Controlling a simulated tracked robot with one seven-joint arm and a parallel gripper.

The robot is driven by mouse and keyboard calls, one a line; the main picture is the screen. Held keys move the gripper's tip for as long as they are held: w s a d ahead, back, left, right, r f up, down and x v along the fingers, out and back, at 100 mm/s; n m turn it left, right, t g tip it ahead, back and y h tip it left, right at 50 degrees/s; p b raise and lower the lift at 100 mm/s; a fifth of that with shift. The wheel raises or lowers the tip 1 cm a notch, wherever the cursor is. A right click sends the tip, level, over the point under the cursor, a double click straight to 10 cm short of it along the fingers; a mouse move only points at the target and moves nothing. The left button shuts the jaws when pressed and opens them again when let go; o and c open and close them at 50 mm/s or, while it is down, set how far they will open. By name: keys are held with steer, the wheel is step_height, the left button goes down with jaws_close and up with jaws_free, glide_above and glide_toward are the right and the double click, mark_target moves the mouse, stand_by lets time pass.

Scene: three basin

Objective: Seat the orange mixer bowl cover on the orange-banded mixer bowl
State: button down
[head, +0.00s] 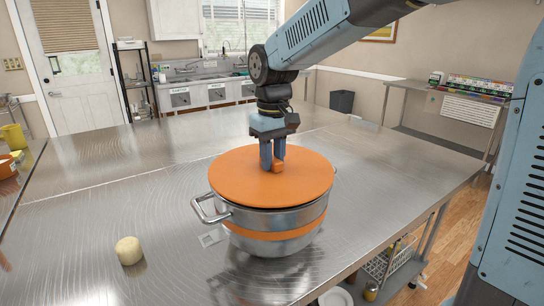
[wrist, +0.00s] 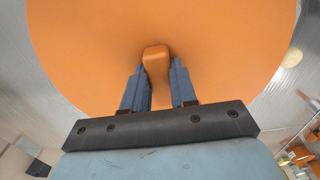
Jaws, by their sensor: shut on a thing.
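The orange mixer bowl cover (head: 240,180) is a flat round disc at the top of the orange-banded mixer bowl (head: 270,247) in the head view. The bowl is shiny metal with an orange band and a loop handle at its left. The cover lies over the bowl's mouth and looks about level; I cannot tell whether it is fully down on the rim. My gripper (head: 272,168) points down and is shut on the cover's orange knob (head: 278,168). In the wrist view the knob (wrist: 156,62) shows between the fingers, and the cover (wrist: 90,40) fills most of the picture.
The bowl stands on a wide metal table (head: 100,220). A pale round ball (head: 129,250) sits on the table at the left. Free table lies around the bowl. Orange and yellow containers (head: 12,140) are at the far left edge.

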steer(key=shift+f, duration=0.65)
stand_by(0.9)
steer(key=c, duration=0.8)
jaws_free()
step_height(320, 180, up, 14)
steer(key=s+d+f+m+t, duration=0.2)
steer(key=s+d+f, duration=0.3)
steer(key=s+d, duration=0.3)
steer(key=s+d+f+m+t, duration=0.3)
steer(key=s+d, duration=0.5)
steer(key=d, duration=0.9)
steer(key=shift+s+f+m+t, duration=0.15)
steer(key=shift+f+m+t, duration=0.15)
steer(key=shift+f+m, duration=0.7)
